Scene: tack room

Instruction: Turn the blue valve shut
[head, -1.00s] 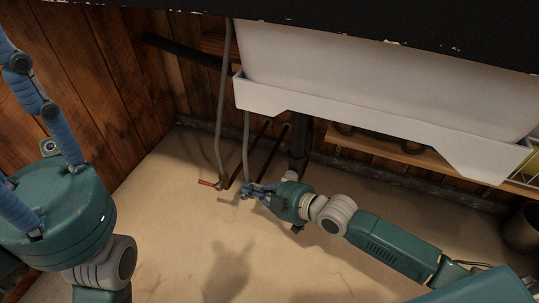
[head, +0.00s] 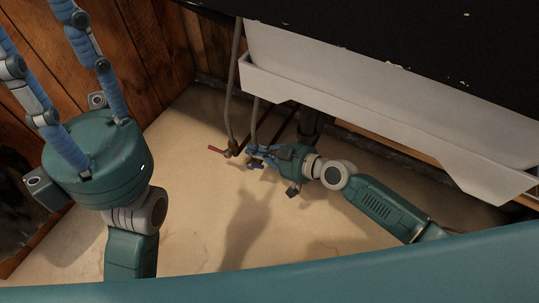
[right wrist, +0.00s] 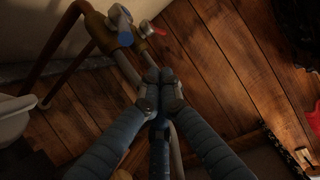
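The blue valve (head: 254,163) sits at the lower end of a thin grey pipe under the white sink. It also shows in the right wrist view (right wrist: 125,38), with a blue handle on a brass pipe. My right gripper (head: 259,153) is low beside the valve. In the right wrist view its fingertips (right wrist: 160,76) are together, with nothing visible between them. The blue handle shows past the tips, apart from them in the picture; I cannot tell if they touch. My left gripper (head: 65,35) is raised at the left, its long blue fingers spread and empty.
A red-handled valve (head: 216,149) sits just left of the blue one. The white sink (head: 350,85) overhangs at the upper right. A wood plank wall (head: 150,45) stands at the left. The pale floor (head: 215,205) in front of the valves is clear.

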